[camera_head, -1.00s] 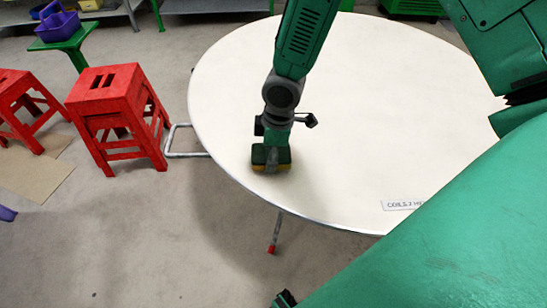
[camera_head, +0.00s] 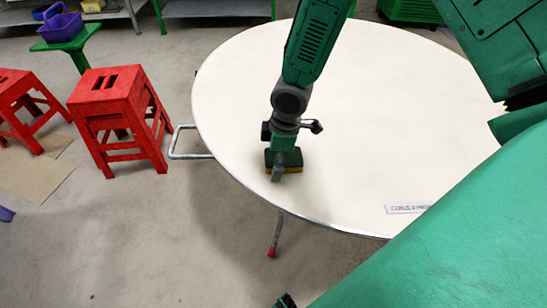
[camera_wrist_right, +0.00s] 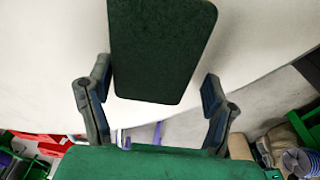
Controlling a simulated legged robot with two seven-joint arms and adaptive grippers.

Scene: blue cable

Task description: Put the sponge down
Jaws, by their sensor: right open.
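The sponge (camera_head: 295,161), dark green on top with yellow below, is at the near left edge of the round white table (camera_head: 400,130). My right gripper (camera_head: 278,168) is at the sponge, pointing down, and partly covers it. In the right wrist view the sponge's dark green face (camera_wrist_right: 162,45) lies between the two spread fingers of the right gripper (camera_wrist_right: 146,92), with a visible gap on each side. The sponge appears to rest on the table, but its underside is hidden. My left gripper cannot be made out.
A white label (camera_head: 407,209) lies near the table's front edge. A metal loop (camera_head: 190,142) sticks out at the table's left. Red stools (camera_head: 117,120) stand left on the floor. The table's middle and far side are clear.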

